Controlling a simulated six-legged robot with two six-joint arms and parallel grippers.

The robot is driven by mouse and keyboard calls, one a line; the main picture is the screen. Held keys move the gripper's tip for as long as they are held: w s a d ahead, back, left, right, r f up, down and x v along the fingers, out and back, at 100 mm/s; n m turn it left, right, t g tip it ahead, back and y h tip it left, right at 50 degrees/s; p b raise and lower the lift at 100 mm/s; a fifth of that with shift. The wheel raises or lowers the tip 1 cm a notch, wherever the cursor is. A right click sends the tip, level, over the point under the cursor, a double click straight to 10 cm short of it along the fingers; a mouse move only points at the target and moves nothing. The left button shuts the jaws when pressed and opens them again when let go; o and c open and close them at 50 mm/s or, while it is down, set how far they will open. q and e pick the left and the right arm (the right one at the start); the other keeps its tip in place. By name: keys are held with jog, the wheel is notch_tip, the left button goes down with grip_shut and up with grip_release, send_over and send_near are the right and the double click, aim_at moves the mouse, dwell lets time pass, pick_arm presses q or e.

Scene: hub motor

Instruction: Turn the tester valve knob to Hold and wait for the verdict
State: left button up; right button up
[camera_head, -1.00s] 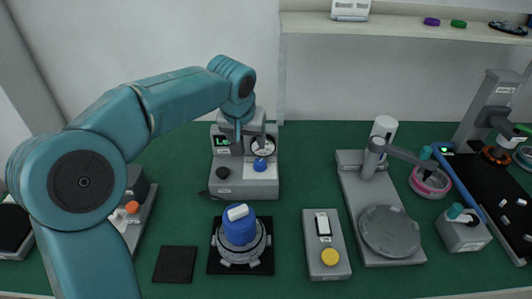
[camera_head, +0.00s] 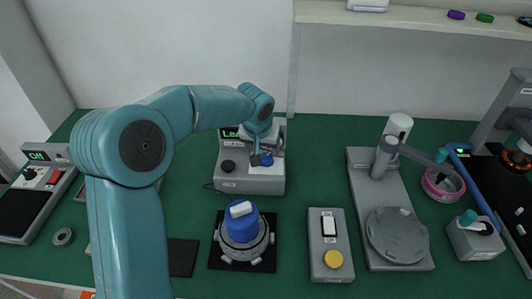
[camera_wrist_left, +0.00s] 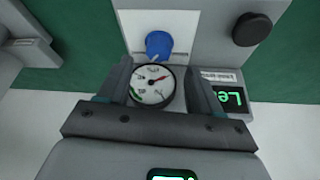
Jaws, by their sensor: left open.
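The grey tester (camera_head: 250,180) stands at the back of the green bench. Its blue valve knob (camera_head: 267,159) is on the front right; it also shows in the left wrist view (camera_wrist_left: 159,45). I cannot read which label the knob points to. A round gauge (camera_wrist_left: 152,86) with a red needle shows between my fingers in the wrist view. The green display (camera_wrist_left: 229,98) shows letters starting "Le"; the rest is hidden. My left gripper (camera_head: 256,157) is open above the tester, its fingers either side of the gauge in view, apart from the knob. My right gripper is not in view.
A black knob (camera_head: 228,165) sits left of the blue knob. In front stands a blue-topped hub motor (camera_head: 240,228) on a black mat. A switch box (camera_head: 331,245) with a yellow button and a round-plate fixture (camera_head: 397,240) are to the right. A shelf hangs above.

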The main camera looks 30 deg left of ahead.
aim_at(267, 156)
pick_arm(q)
jog(key=x, duration=0.5)
jog(key=shift+w+d+r, duration=0.1)
jog(key=shift+f, duration=0.4)
jog(key=shift+w+f, duration=0.1)
jog(key=shift+w, duration=0.1)
jog(key=shift+s, duration=0.1)
jog(key=c, duration=1.1)
jog(key=shift+o, duration=0.2)
jog(key=shift+m+h+p, duration=0.5)
jog(key=shift+m+p, duration=0.45)
jog(key=shift+m, duration=0.55)
